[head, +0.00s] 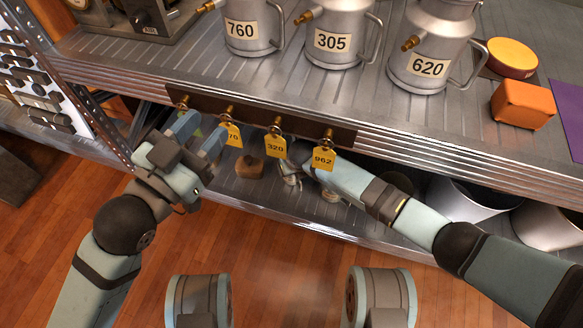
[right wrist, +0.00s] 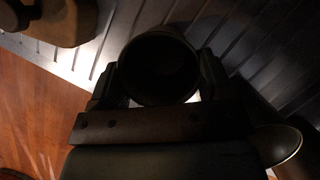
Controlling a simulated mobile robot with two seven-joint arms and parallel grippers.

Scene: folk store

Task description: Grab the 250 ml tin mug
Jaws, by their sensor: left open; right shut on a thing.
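In the right wrist view, a dark, round, open-topped vessel (right wrist: 160,68) sits between the fingers of my right gripper (right wrist: 158,88). The gripper is shut on it. It looks like a mug, but the deep shadow hides its metal and any size mark. In the head view, my right arm reaches under the upper shelf, and the hanging tags and shelf edge mostly hide that gripper. Small metallic shapes (head: 290,172) show beside it on the lower shelf. My left gripper (head: 203,137) is open and empty, with its fingers up by the hooks at the shelf edge.
Yellow number tags (head: 275,147) hang from brass hooks along the upper shelf edge. A brown block-like object (head: 250,167) stands on the lower shelf (head: 235,190). Large metal containers (head: 480,205) stand at the right. Tin cans with taps (head: 335,40) and an orange box (head: 522,105) stand above.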

